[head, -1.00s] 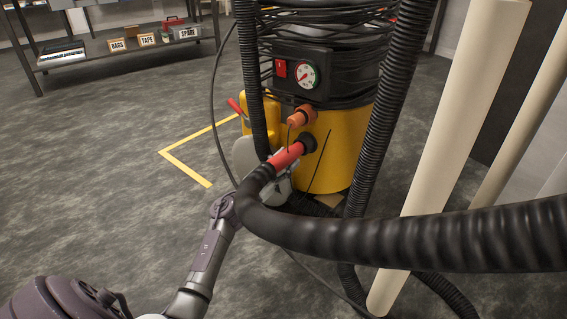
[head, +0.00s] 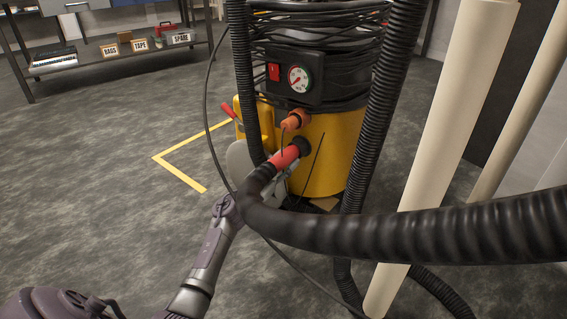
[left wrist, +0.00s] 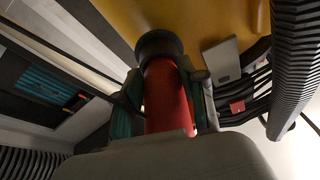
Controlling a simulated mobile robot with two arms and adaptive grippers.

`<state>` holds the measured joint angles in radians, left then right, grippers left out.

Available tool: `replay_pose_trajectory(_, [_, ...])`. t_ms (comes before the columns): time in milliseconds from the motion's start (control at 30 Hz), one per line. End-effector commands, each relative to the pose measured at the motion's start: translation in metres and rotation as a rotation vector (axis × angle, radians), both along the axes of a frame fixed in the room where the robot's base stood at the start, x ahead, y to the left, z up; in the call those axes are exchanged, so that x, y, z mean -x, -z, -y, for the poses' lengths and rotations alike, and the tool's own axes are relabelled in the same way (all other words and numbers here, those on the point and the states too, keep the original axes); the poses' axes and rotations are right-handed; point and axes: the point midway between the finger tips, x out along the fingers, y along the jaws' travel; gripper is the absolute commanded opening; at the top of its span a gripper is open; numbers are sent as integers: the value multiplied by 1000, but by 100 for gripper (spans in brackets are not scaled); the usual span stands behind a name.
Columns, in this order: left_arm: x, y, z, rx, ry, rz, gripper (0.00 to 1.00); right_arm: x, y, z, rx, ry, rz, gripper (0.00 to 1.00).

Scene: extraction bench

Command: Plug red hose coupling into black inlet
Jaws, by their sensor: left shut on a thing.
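The red hose coupling (head: 284,158) is on the end of a thick black hose (head: 400,232). Its front end meets the black inlet (head: 301,146) on the yellow drum of the extractor. In the left wrist view the red coupling (left wrist: 166,98) runs up to the dark ring of the inlet (left wrist: 158,45), roughly in line with it. I cannot tell how deep it sits. My left gripper (left wrist: 165,85) is shut on the coupling, one finger on each side. In the head view it is partly hidden behind the coupling and hose. My right gripper is not in view.
An orange fitting (head: 295,119) sits just above the inlet. A ribbed black hose (head: 382,95) hangs beside the yellow drum (head: 335,150). Pale pipes (head: 440,150) stand at the right. A shelf (head: 120,58) with labelled boxes is at the back left. The floor at left is clear.

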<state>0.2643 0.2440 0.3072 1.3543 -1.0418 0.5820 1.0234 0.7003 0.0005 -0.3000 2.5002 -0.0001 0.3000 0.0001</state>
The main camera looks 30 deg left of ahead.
Motion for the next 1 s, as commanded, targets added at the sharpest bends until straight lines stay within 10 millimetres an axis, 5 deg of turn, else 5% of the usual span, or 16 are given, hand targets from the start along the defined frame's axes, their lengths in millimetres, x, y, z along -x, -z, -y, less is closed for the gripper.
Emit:
replay_pose_trajectory(67, [-2, 0, 0, 0, 0, 0, 0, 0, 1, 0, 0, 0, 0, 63])
replay_pose_trajectory(100, [-2, 0, 0, 0, 0, 0, 46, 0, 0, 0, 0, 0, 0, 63])
replay_pose_trajectory(267, [-2, 0, 0, 0, 0, 0, 70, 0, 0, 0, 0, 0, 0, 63])
replay_pose_trajectory(667, [6, 4, -2, 0, -1, -3, 70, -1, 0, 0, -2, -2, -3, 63])
replay_pose_trajectory(1000, [69, 24, -15, 0, -1, -4, 70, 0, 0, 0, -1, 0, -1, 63])
